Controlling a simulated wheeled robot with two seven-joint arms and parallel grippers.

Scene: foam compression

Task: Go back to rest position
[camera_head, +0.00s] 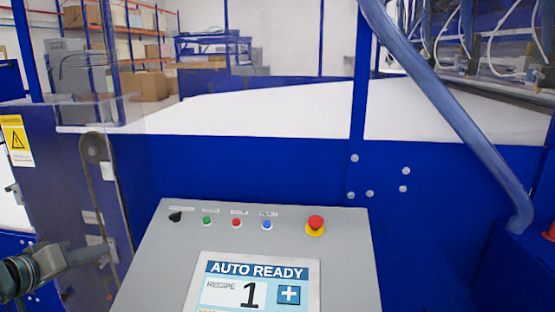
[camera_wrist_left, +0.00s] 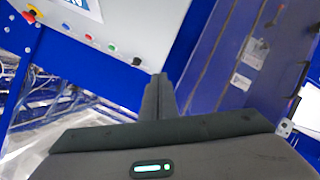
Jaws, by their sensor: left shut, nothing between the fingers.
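My left gripper (camera_head: 106,250) reaches in from the lower left of the head view, in front of a dark blue side panel and left of the grey control panel (camera_head: 155,262). In the left wrist view my left gripper (camera_wrist_left: 158,80) is shut and empty, its fingers together. It appears apart from the control panel, whose buttons show at the upper left there. The panel carries a black switch (camera_head: 175,216), green (camera_head: 207,221), red (camera_head: 236,223) and blue (camera_head: 267,225) buttons, and a red emergency stop (camera_head: 316,224). Its screen (camera_head: 252,287) reads AUTO READY, recipe 1. My right gripper is out of view.
A blue machine frame (camera_head: 250,165) stands behind the panel, with a white surface (camera_head: 260,112) beyond it. A thick blue tube (camera_head: 450,112) slopes down at the right. Shelves with boxes (camera_head: 135,50) stand far back. A yellow warning sign (camera_head: 16,140) is at the left.

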